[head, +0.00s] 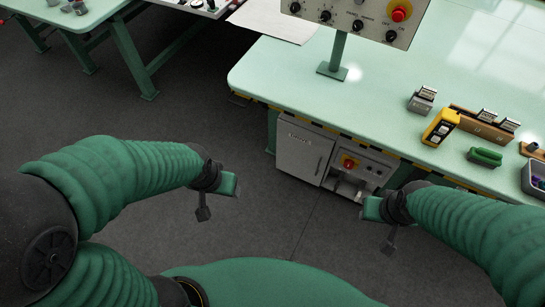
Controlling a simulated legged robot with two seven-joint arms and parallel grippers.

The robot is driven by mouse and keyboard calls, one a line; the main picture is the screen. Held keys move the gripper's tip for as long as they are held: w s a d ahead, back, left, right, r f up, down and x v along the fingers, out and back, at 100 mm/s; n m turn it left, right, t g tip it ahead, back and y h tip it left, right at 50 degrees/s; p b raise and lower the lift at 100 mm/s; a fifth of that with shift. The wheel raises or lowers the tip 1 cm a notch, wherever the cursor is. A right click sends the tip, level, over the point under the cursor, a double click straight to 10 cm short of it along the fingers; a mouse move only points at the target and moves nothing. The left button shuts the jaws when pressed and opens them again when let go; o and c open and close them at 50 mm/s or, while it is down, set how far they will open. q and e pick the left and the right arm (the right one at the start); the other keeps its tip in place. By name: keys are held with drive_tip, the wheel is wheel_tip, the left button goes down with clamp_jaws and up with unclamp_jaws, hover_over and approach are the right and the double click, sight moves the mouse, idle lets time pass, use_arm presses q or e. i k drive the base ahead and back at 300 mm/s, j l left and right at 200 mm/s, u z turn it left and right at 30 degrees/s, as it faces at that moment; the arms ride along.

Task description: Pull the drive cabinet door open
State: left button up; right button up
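The drive cabinet (357,167) sits under the front edge of the mint-green table. Its pale grey door (301,157) is on the left side, with a dark upright handle (318,166) near the door's right edge. The door looks shut, flush with the front. My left gripper (217,196) is left of the door and nearer to me, apart from it. My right gripper (379,222) is in front of and right of the cabinet, apart from the handle. Both look empty; their finger gaps are not clear at this angle.
A red knob on a yellow plate (349,163) is on the panel right of the door. The table (300,88) overhangs with a striped edge. It bears a control box (357,17), a yellow device (440,127) and a green brush (484,156). Dark floor (285,225) before the door is clear.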

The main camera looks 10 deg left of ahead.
sight(304, 154)
drive_tip(key=i+u, duration=0.25)
drive_tip(key=i, duration=0.25)
drive_tip(key=i+u, duration=0.25)
drive_tip(key=i, duration=0.25)
